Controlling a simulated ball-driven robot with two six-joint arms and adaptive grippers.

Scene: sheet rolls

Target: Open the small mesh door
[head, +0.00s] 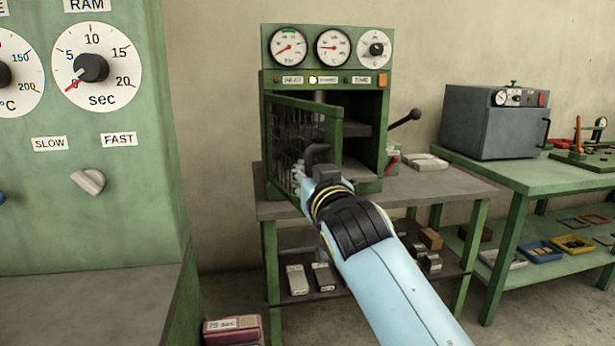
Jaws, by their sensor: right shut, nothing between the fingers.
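The small mesh door (300,122) has a green frame and dark mesh. It is hinged on the left of the green press cabinet (385,100) and stands partly open, so the dark inside with its grey plates shows on the right. My right gripper (316,158) is at the lower right part of the door, by the frame's free edge. It is shut with nothing in it. Whether it touches the door I cannot tell. My arm hides the door's lower right corner and part of the cabinet's base. My left gripper is not in view.
The cabinet stands on a grey-topped table (440,188). A black-knobbed lever (405,118) sticks out at its right. A large green machine (100,180) fills the left. A grey oven (490,122) stands on the right bench. The floor gap between machine and table is narrow.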

